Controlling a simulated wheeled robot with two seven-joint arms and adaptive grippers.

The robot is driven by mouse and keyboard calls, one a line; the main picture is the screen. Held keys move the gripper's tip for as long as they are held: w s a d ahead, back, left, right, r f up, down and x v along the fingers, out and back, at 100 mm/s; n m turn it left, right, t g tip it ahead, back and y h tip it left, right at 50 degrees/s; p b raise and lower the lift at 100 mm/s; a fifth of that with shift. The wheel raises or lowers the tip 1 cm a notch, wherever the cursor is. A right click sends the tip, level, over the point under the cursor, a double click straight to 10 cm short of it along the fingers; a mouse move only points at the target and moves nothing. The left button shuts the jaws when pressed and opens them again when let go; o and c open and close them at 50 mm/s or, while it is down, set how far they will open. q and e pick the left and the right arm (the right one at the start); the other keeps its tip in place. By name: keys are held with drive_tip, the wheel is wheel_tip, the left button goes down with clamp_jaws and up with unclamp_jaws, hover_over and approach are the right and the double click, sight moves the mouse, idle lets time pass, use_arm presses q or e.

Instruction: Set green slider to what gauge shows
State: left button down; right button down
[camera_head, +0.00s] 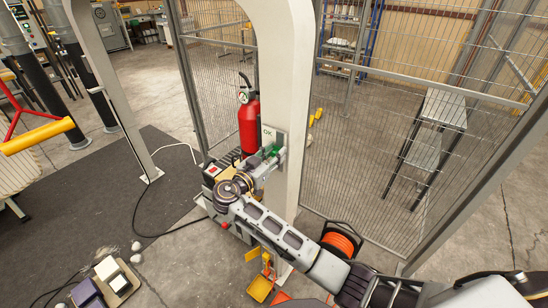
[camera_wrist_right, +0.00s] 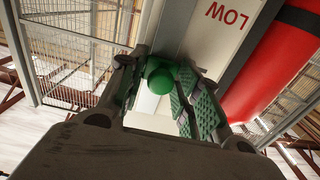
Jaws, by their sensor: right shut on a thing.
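The green slider (camera_wrist_right: 158,76) is a round green knob on a pale panel (camera_wrist_right: 198,40) marked LOW in the right wrist view. The panel (camera_head: 267,133) is fixed to a white post, and the head view shows OK near its top. My right gripper (camera_head: 271,156) is at the panel's lower part, its fingers closed around the slider. In the wrist view the fingers (camera_wrist_right: 158,88) sit on both sides of the knob. A round gauge (camera_head: 243,97) is on the red fire extinguisher (camera_head: 249,125); its reading is too small to tell. My left gripper is not in view.
The white post (camera_head: 284,60) stands before wire mesh fencing (camera_head: 385,130). An orange hose reel (camera_head: 341,242) and a yellow dustpan (camera_head: 260,288) are on the floor near my right arm. A dark mat (camera_head: 75,210) lies at the left.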

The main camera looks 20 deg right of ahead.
sight(280, 136)
drive_tip(key=shift+r+b, duration=0.45)
drive_tip(key=shift+r, duration=2.3)
drive_tip(key=c, duration=1.3)
unclamp_jaws()
drive_tip(key=shift+r, duration=0.1)
drive_tip(key=shift+s+a, duration=0.25)
drive_tip(key=shift+a, duration=0.1)
drive_tip(key=shift+v, duration=3.4)
drive_tip(key=shift+d, duration=0.1)
